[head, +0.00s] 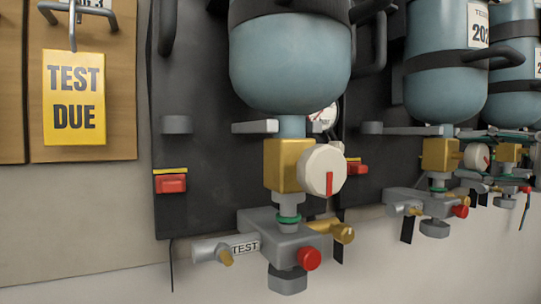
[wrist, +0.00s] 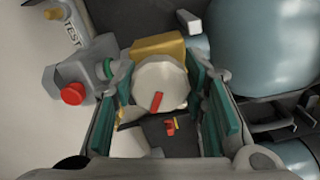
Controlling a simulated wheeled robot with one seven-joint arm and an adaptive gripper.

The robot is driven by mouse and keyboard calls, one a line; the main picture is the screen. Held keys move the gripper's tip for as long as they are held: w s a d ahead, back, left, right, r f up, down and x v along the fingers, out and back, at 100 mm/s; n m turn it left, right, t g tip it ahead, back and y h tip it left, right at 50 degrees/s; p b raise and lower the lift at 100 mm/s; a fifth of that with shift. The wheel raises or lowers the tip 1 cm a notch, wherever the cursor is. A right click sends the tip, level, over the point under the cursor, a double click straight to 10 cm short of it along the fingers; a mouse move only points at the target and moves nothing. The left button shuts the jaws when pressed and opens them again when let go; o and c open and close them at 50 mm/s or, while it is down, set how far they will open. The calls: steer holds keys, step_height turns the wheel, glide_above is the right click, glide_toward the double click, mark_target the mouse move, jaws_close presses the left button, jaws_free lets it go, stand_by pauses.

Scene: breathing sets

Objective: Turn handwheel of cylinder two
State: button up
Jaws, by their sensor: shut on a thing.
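In the wrist view my gripper (wrist: 159,88) has its teal-padded fingers on both sides of a round white handwheel (wrist: 160,78) with a red bar, shut on it. A gold valve block (wrist: 158,45) lies behind the wheel. The head view shows a near handwheel (head: 323,170) under a blue-grey cylinder (head: 290,62), its red bar about upright. A second handwheel (head: 477,157) sits under the cylinder (head: 437,80) whose tag begins "20"; a third set stands farther right.
Below the near wheel are a grey manifold (head: 285,240), a red knob (head: 308,258) and a brass fitting (head: 342,232). A red knob (wrist: 72,93) and a cylinder (wrist: 265,45) flank my gripper. A yellow "TEST DUE" tag (head: 74,98) hangs at left.

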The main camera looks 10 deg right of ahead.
steer(key=o, duration=1.2)
steer(key=shift+c, duration=0.2)
steer(key=shift+s, duration=0.1)
steer(key=v, duration=1.1)
steer(key=shift+s, duration=0.4)
steer(key=shift+d, duration=0.1)
